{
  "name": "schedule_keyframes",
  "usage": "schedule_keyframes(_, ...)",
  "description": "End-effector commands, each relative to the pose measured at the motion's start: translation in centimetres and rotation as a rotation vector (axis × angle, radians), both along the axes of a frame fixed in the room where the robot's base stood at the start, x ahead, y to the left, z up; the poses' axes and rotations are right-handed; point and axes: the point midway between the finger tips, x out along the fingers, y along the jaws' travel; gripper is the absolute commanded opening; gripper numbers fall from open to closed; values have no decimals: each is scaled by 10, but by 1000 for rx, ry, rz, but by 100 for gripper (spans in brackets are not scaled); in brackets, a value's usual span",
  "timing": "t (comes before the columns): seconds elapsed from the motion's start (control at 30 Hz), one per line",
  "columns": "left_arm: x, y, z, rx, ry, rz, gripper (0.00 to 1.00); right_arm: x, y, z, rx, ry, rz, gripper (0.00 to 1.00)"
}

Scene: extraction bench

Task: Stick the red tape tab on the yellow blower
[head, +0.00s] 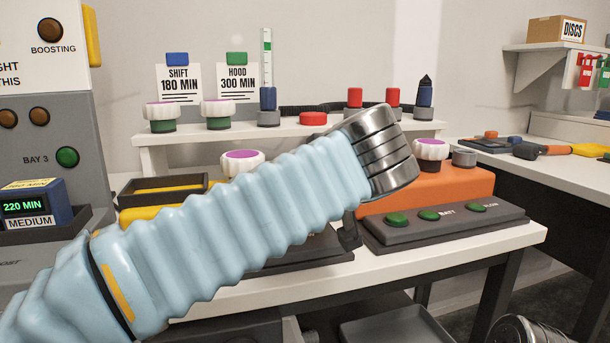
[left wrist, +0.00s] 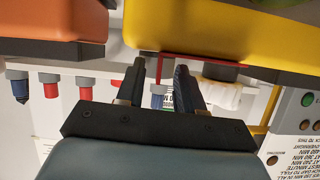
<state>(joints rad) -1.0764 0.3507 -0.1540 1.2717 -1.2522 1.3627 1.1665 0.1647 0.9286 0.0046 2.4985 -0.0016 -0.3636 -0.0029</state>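The yellow blower (left wrist: 215,32) fills the top of the left wrist view. In the head view my left arm covers most of it, and a yellow part (head: 140,213) shows above the sleeve. My left gripper (left wrist: 160,68) has its two fingers apart, close to the blower's edge. In the head view the wrist hides it except for a dark finger (head: 349,232). A thin red strip (left wrist: 205,61) runs between the fingers and along the blower's edge; I cannot tell whether it is the tape tab. My right gripper is not in view.
An orange unit (head: 440,188) stands right of my left wrist, behind a grey panel (head: 450,230) with green buttons. A back shelf (head: 290,132) carries several knobs, a red disc (head: 313,118) and two signs. A charger-like display box (head: 35,203) stands at left.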

Motion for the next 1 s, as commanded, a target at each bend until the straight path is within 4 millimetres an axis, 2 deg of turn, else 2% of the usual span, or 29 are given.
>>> schedule_keyframes(0.3, -69, -23, 33, -4, -7, -7, 37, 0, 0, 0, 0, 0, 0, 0)
schedule_keyframes(0.5, -101, -34, 48, -3, -8, -6, 37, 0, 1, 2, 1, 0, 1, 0)
schedule_keyframes(0.67, -112, -37, 52, -2, -8, -4, 37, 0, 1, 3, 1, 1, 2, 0)
schedule_keyframes(0.93, -113, -37, 53, -3, -8, -3, 37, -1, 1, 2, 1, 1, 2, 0)
schedule_keyframes(1.0, -112, -36, 53, -2, -3, -3, 26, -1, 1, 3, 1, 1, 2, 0)
